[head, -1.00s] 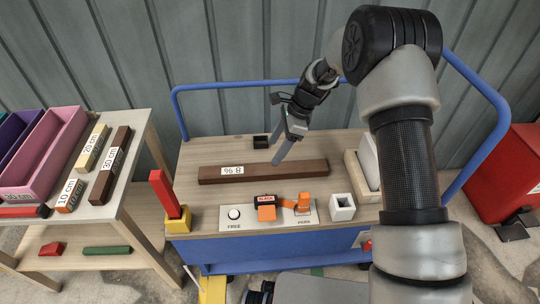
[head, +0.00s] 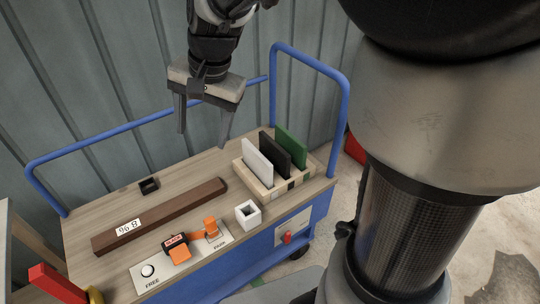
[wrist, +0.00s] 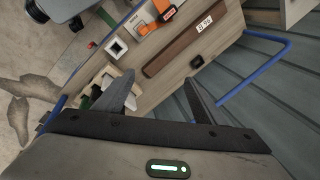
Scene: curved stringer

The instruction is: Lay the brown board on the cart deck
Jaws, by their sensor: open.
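The long brown board (head: 160,216) lies flat on the wooden cart deck (head: 95,215), with a white label near its left end. It also shows on the deck in the wrist view (wrist: 185,47). My gripper (head: 203,140) is open and empty, with its two fingers apart. It is raised above the back of the deck, to the right of the board and close to the upright panels in the head view. Nothing of the board is between the fingers.
A wooden rack (head: 262,186) with white, black and green panels stands at the deck's right. A white square holder (head: 248,214), a small black box (head: 148,185) and an orange lever plate (head: 140,277) share the deck. Blue rails (head: 346,110) rise around the cart.

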